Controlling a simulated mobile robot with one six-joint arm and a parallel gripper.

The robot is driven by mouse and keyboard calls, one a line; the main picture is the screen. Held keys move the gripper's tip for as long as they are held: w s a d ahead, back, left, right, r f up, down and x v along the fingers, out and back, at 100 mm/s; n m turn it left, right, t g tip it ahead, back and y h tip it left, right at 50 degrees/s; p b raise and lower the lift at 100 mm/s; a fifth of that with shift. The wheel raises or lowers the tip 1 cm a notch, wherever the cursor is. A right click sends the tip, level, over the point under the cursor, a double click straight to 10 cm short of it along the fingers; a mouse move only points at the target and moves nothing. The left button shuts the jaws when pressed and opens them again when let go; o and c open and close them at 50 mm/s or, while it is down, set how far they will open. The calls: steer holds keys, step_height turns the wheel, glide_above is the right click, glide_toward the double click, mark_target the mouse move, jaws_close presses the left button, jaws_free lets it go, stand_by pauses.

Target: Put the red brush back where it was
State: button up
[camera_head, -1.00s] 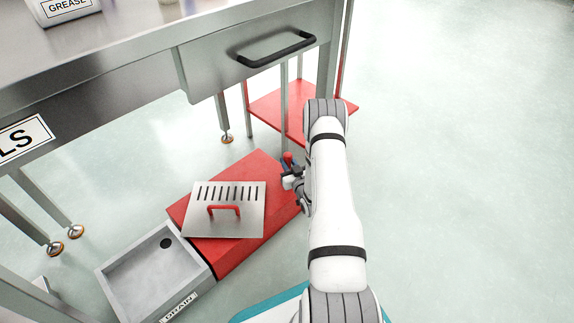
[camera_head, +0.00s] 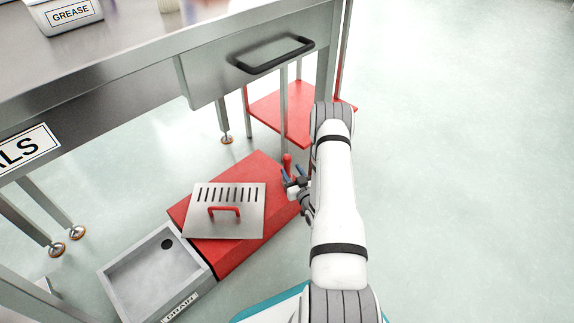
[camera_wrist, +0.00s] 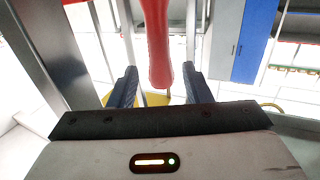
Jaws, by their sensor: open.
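The red brush shows in the head view as an upright red handle (camera_head: 287,163) just beyond the right end of the red box. Its lower part is hidden by my gripper and the bristles do not show. My gripper (camera_head: 294,173) is open, with its two dark blue fingers apart beside the handle. In the wrist view the red handle (camera_wrist: 158,45) comes down from the top edge, lined up between the open fingers (camera_wrist: 160,75). Clear gaps show on both sides of it, and I see no finger touching it.
A red box (camera_head: 232,247) carries a metal lid (camera_head: 248,193) with slots and a red handle. A grey drain tray (camera_head: 140,270) adjoins it. A steel bench with a drawer (camera_head: 250,65) and a red lower shelf (camera_head: 285,112) stands behind. The floor at right is clear.

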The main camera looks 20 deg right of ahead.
steer(key=s+p, duration=0.2)
steer(key=s, duration=0.5)
steer(key=w+a+r+n+g, duration=0.1)
steer(key=w+a+r+g, duration=0.15)
steer(key=r, duration=0.35)
steer(key=w+a+r+g, duration=0.1)
steer(key=r+g, duration=0.2)
steer(key=r, duration=0.4)
steer(key=w+a+r+n+g, duration=0.1)
steer(key=w+a+r+g, duration=0.15)
steer(key=r, duration=0.35)
steer(key=s+a+r+g, duration=0.3)
steer(key=s+a+r, duration=0.1)
steer(key=s, duration=0.5)
steer(key=s+a+r+m+g, duration=0.1)
steer(key=s+a+r+g, duration=0.2)
steer(key=s, duration=0.7)
steer(key=s+a+r+g, duration=0.3)
steer(key=s+a+r, duration=0.3)
steer(key=s+r, duration=0.3)
steer(key=shift+s+a+r+m+y, duration=0.3)
steer(key=shift+s+a+r, duration=0.1)
steer(key=shift+s, duration=0.15)
steer(key=shift+w, duration=0.2)
